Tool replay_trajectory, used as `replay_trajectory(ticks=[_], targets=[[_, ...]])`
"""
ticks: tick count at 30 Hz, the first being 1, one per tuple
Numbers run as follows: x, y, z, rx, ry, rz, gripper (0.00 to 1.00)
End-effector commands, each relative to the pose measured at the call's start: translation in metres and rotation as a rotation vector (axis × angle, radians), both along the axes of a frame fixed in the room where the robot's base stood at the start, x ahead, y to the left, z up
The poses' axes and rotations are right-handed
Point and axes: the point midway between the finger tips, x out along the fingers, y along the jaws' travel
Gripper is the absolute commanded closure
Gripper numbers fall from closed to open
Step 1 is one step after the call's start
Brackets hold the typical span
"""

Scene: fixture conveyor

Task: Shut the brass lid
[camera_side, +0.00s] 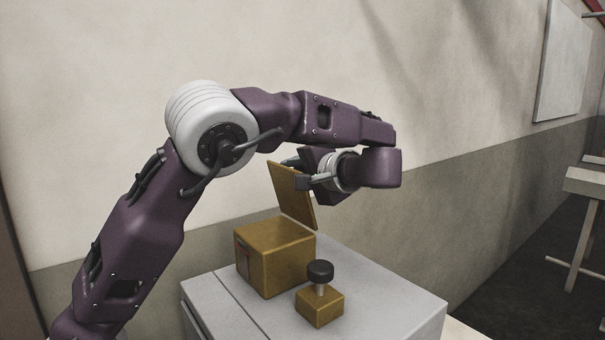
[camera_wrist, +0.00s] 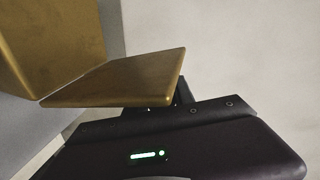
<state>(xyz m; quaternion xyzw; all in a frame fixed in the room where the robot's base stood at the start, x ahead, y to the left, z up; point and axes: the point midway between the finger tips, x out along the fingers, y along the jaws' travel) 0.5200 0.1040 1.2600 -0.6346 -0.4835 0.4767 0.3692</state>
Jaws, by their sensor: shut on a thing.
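The brass lid (camera_side: 292,196) stands raised and tilted above a brass box (camera_side: 283,258), at the box's right rear edge. My gripper (camera_side: 297,172) is at the lid's upper part and is shut on it. In the wrist view the lid (camera_wrist: 120,80) reaches from the box (camera_wrist: 55,40) to my gripper (camera_wrist: 165,96). The fingertips are mostly hidden there behind the lid and the gripper body.
The box stands on a grey cabinet top (camera_side: 385,300). A small brass block with a black knob (camera_side: 320,306) stands close in front, to the right of the box. A wall (camera_side: 450,100) rises behind. The cabinet top's right side is clear.

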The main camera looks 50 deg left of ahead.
Motion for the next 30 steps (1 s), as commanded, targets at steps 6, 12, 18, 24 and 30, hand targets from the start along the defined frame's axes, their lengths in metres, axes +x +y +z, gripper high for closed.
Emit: replay_trajectory(ticks=[6, 12, 18, 24, 30], targets=[[-0.019, 0.0, 0.001, 0.0, -0.202, -0.005, 1.0], [-0.037, 0.0, -0.003, 0.0, -0.39, -0.004, 1.0], [-0.054, 0.0, -0.01, 0.0, -0.579, -0.003, 1.0], [-0.07, 0.0, -0.02, 0.002, -0.766, -0.002, 1.0], [-0.082, 0.0, -0.032, 0.002, -0.946, -0.002, 1.0]])
